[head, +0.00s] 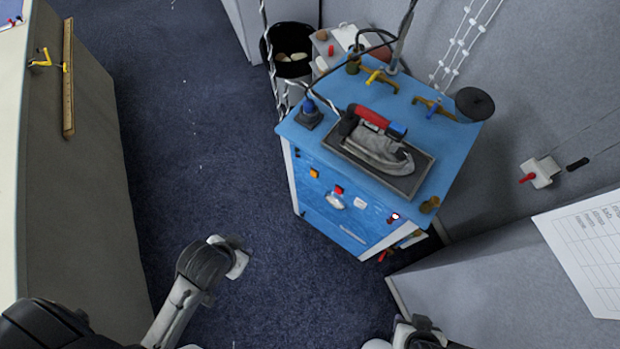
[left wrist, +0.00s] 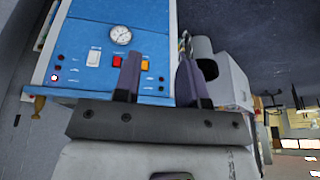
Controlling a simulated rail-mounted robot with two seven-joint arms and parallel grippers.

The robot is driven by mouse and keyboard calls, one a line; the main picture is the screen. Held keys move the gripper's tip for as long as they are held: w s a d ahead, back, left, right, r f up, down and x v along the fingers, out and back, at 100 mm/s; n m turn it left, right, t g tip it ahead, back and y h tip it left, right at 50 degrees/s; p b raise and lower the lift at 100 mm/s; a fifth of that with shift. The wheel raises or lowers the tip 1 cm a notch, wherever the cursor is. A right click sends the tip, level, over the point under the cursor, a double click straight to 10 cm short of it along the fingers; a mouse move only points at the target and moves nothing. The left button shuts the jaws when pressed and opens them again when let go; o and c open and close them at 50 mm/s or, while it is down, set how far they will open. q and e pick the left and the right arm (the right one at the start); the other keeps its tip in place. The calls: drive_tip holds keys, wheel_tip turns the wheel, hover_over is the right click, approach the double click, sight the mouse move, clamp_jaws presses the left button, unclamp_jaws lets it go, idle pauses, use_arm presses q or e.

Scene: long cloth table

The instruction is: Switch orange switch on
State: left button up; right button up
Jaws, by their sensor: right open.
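The blue ironing station's front panel (head: 350,228) carries the orange switch (head: 314,173), near its upper left corner in the head view. In the left wrist view the panel appears upside down, and the orange switch (left wrist: 144,65) shows between the finger ends, close to the left-hand finger. My left gripper (left wrist: 160,62) is open with nothing between its fingers. It faces the panel, apparently short of it; contact cannot be told. In the head view it is left of and below the station. My right gripper (head: 420,332) is open at the bottom edge, partly cut off.
An iron (head: 376,146) rests on top of the station. A grey cabinet (head: 500,245) stands at right. Blue floor at left is clear.

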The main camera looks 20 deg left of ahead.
use_arm(q)
drive_tip(key=shift+t, duration=0.4)
drive_tip(key=b+x, duration=0.8)
drive_tip(key=x, duration=0.1)
drive_tip(key=shift+s+a+f+b, duration=0.1)
drive_tip(key=shift+a+f+b, duration=0.05)
drive_tip(key=shift+f+b, duration=0.2)
drive_tip(key=c, duration=0.6)
drive_tip(key=b+x, duration=0.1)
drive_tip(key=x, duration=0.1)
drive_tip(key=b+x, duration=0.2)
drive_tip(key=s+b+x, duration=0.1)
drive_tip(key=x, duration=0.1)
drive_tip(key=shift+d+f, duration=0.2)
drive_tip(key=shift+f, duration=0.15)
clamp_jaws()
drive_tip(key=w+d+f+n+t+h+b, duration=0.35)
drive_tip(key=w+d+f+h+b, duration=0.25)
drive_tip(key=w+f, duration=0.25)
drive_tip(key=w+a+r+n+t+y, duration=0.2)
drive_tip(key=w+a+r+n+t, duration=0.2)
drive_tip(key=n+t, duration=0.4)
drive_tip(key=w+n, duration=0.1)
drive_tip(key=n, duration=0.4)
drive_tip(key=shift+a+n, duration=0.25)
drive_tip(key=shift+n, duration=0.1)
drive_tip(key=shift+r, duration=0.1)
